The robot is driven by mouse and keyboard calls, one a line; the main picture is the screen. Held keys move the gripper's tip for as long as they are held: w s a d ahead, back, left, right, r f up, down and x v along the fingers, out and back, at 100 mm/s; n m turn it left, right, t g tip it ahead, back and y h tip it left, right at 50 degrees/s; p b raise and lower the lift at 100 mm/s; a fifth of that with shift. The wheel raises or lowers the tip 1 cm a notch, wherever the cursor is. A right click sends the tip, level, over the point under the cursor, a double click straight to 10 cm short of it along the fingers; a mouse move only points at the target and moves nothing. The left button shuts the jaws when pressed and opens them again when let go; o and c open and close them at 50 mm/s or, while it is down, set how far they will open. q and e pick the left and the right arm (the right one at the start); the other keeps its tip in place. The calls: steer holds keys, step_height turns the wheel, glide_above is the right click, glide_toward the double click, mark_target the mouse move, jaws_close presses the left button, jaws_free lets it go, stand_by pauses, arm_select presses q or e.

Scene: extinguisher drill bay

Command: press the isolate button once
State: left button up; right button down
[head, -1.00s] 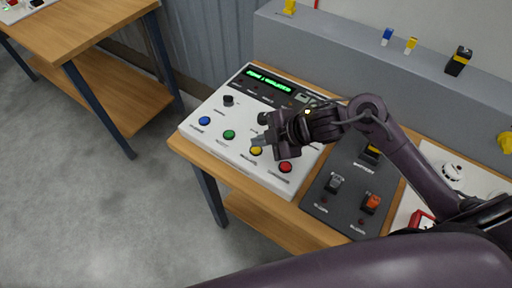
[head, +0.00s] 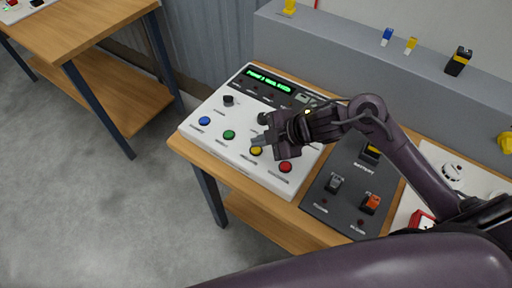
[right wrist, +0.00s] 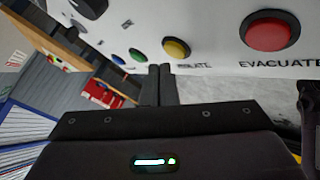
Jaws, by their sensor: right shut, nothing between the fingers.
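The white control panel (head: 205,137) lies on a wooden bench. The yellow button (head: 256,151) sits in its front row between a green button (head: 229,134) and a red button (head: 285,167). In the right wrist view the yellow button (right wrist: 176,48) has a partly hidden label ending in "OLATE". My right gripper (head: 259,142) is shut and empty, its fingertips just behind the yellow button in the head view. In the right wrist view the fingertips (right wrist: 161,70) are close below that button; contact cannot be told. My left gripper is out of view.
A blue button (head: 204,121) is at the row's left end. A lit green display (head: 270,80) and black knobs are at the panel's back. A dark switch board (head: 322,204) is right of the panel. A grey ledge (head: 350,54) runs behind. Open floor is at left.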

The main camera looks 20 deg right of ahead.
mark_target(260, 150)
steer(key=shift+f, duration=0.15)
steer(key=shift+f, duration=0.3)
steer(key=shift+f+b, duration=0.45)
steer(key=shift+b, duration=0.05)
stand_by(1.0)
steer(key=shift+r+p, duration=0.9)
step_height(260, 150, up, 5)
steer(key=p, duration=0.5)
stand_by(0.6)
